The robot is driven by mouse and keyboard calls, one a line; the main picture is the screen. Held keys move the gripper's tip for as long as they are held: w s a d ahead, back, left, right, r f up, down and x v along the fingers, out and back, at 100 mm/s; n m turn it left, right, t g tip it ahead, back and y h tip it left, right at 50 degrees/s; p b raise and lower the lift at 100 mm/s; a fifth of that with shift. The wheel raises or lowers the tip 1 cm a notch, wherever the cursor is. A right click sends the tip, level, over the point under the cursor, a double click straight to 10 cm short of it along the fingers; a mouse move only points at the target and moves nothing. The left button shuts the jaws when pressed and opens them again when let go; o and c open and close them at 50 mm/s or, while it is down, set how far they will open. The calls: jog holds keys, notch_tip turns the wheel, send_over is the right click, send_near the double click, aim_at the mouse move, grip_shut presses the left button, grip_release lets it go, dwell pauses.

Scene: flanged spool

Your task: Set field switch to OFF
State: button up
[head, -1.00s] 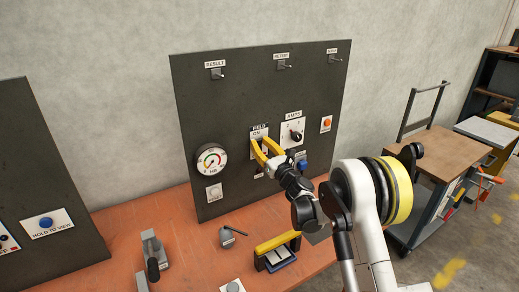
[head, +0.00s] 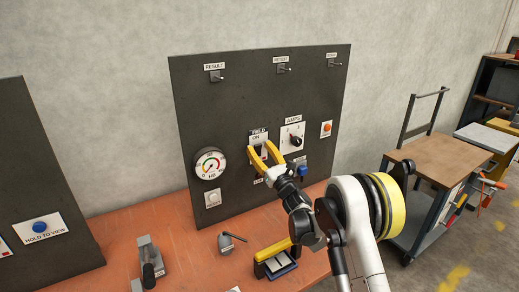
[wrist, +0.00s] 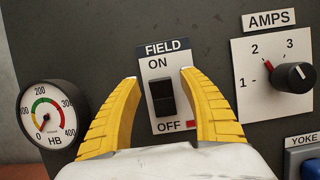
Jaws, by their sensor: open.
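The field switch (wrist: 161,97) is a black rocker on a white plate labelled FIELD, with ON above and OFF below beside a small red mark. I cannot tell for sure which side is pressed in. The plate also shows on the dark upright panel (head: 225,110) in the head view. My gripper (wrist: 160,78) is open and empty, its yellow fingers spread left and right of the switch plate. In the head view, my gripper (head: 260,147) reaches the panel from the lower right. Contact with the panel cannot be told.
A dial gauge (wrist: 53,115) is left of the fingers. The AMPS knob (wrist: 293,77) and a blue YOKE button (wrist: 310,168) are to the right. Below the panel, the orange bench (head: 190,240) carries a yellow-handled block (head: 273,258) and a small grey part (head: 226,243).

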jog(key=v, duration=1.2)
jog(key=s+a+r+n+g, duration=0.2)
jog(key=s+r+n+g, duration=0.3)
jog(key=r+n, duration=0.45)
jog(key=s+r+n+g+h, duration=0.2)
jog(key=s+n+g, duration=0.1)
jog(key=s+n, duration=0.55)
jog(key=s+d+f+n+g+h, duration=0.1)
jog(key=s+d+f+n+h, duration=0.1)
jog(key=s+d, duration=0.4)
jog(key=s+d+f+n+g+h, duration=0.1)
jog(key=s+d+f+n+h, duration=0.2)
jog(key=s, duration=0.9)
jog(key=s+d+f+n+g+h, duration=0.1)
jog(key=s+d+f+n+h, duration=0.1)
jog(key=s+d+n+h, duration=0.3)
jog(key=s+d+n, duration=0.1)
jog(key=s+d, duration=0.3)
jog(key=d, duration=0.2)
jog(key=shift+s+d+f, duration=0.15)
jog(key=shift+f, duration=0.25)
